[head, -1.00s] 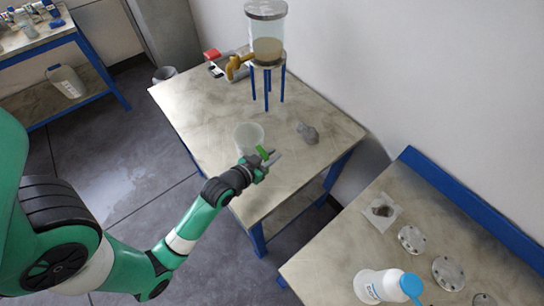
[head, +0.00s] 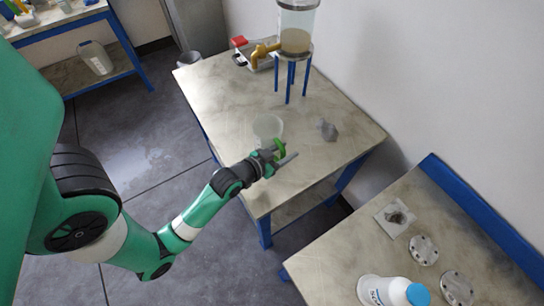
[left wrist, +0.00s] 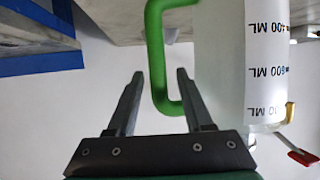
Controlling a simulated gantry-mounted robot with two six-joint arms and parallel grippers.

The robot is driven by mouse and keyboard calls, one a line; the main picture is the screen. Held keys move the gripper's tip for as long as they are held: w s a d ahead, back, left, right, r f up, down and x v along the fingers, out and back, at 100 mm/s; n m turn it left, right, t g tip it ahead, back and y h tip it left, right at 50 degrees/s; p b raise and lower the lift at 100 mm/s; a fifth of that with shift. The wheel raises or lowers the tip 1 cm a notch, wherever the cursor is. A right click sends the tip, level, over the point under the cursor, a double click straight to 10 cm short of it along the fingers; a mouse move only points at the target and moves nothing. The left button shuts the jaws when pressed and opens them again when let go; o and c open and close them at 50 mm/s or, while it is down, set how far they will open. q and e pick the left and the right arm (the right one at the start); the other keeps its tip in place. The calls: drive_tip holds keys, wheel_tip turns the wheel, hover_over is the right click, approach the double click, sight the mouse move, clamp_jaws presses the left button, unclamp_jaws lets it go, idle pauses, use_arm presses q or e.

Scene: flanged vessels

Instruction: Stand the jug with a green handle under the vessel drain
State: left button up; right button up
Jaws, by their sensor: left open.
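The translucent jug (head: 267,126) stands upright on the middle table, its green handle (head: 280,146) towards my left gripper (head: 281,158). In the left wrist view the jug (left wrist: 222,62) shows its printed ML scale upside down. There my left gripper (left wrist: 160,76) is open, with the green handle (left wrist: 156,48) between its fingertips and a gap on either side. The vessel (head: 296,38) stands on blue legs at the back of the same table.
A grey lump-like object (head: 328,130) lies right of the jug. The nearer right table holds metal flanges (head: 424,250) and a blue-capped bottle (head: 392,291). Tabletop between jug and vessel is free.

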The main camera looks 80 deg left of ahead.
use_arm(q)
drive_tip(key=p+v, duration=0.1)
drive_tip(key=v, duration=0.9)
drive_tip(key=shift+w+r, duration=0.1)
drive_tip(key=shift+r, duration=0.05)
drive_tip(key=w+d+r+m+t+h, duration=0.1)
drive_tip(key=w+d+r+t, duration=0.15)
drive_tip(key=w+r, duration=0.5)
drive_tip(key=w+d+r+m+t+h, duration=0.1)
drive_tip(key=w+r+t, duration=0.25)
drive_tip(key=r, duration=0.65)
drive_tip(key=w+d+r+m+t, duration=0.1)
drive_tip(key=w+r+m+t, duration=0.1)
drive_tip(key=w+r, duration=0.55)
drive_tip(key=s+d+r+m+t+h, duration=0.1)
drive_tip(key=d+r, duration=0.3)
drive_tip(key=r, duration=0.6)
drive_tip(key=s+d+r+t+h, duration=0.2)
drive_tip(key=d+r+t+h, duration=0.1)
drive_tip(key=r, duration=0.7)
drive_tip(key=s+d+r+m+t+h, duration=0.1)
drive_tip(key=d+r, duration=0.4)
drive_tip(key=r, duration=0.5)
drive_tip(key=s+t+h, duration=0.1)
drive_tip(key=t, duration=0.1)
drive_tip(key=shift+d+m+t+h, duration=0.3)
drive_tip(key=shift+d, duration=0.05)
drive_tip(key=shift+o, duration=0.5)
